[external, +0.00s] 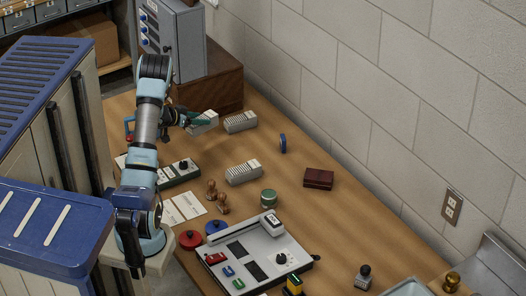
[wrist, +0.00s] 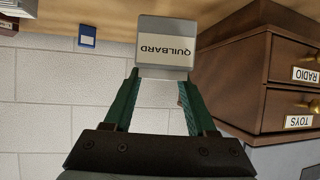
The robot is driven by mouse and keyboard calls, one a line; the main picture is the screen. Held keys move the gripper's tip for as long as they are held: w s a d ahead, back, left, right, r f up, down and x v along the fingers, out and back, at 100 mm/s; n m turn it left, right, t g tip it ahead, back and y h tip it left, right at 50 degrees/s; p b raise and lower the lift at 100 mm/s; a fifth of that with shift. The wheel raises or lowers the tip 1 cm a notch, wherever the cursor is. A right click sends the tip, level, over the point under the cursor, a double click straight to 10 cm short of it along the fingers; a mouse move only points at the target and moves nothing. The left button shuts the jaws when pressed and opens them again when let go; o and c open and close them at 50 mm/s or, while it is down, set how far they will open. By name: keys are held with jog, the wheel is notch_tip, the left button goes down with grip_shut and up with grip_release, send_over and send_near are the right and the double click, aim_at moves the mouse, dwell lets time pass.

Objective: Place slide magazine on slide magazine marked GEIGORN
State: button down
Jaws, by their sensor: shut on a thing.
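My gripper (external: 190,120) is shut on a grey slide magazine (external: 206,121) near the wooden drawer cabinet at the back of the table. In the wrist view the held magazine (wrist: 165,50) reads QUILBARD, upside down, between the green fingers of my gripper (wrist: 162,80). Two similar pale grey ribbed magazines lie on the table: one (external: 240,122) just right of the held one, the other (external: 243,173) nearer the camera. Their labels are too small to read, so I cannot tell which is marked GEIGORN. Whether the held magazine touches the table is unclear.
The drawer cabinet (external: 215,88) stands close behind my gripper; its drawers (wrist: 295,75) read RADIO and TOYS. The wall borders the right side.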

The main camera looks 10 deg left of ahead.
aim_at(211, 110)
jog(key=shift+m+h, duration=0.5)
jog(key=shift+h, duration=0.1)
jog(key=w+r, duration=0.1)
jog(key=w, duration=0.1)
jog(key=w+d+r+b, duration=0.1)
jog(key=w, duration=0.1)
jog(key=w+d+b, duration=0.1)
jog(key=w, duration=0.2)
jog(key=shift+d+r, duration=0.25)
jog(key=shift+r, duration=0.15)
jog(key=w+d+r+m+g+b, duration=0.1)
jog(key=w+d+r+b, duration=0.15)
jog(key=w+d, duration=0.3)
jog(key=shift+h, duration=0.4)
jog(key=f, duration=0.3)
jog(key=f+p, duration=0.1)
jog(key=f, duration=0.2)
jog(key=w+f, duration=0.1)
jog(key=f, duration=0.2)
jog(key=shift+a, duration=0.15)
jog(key=shift+f+g, duration=0.15)
jog(key=shift+g, duration=0.15)
jog(key=shift+c, duration=1)
grip_release()
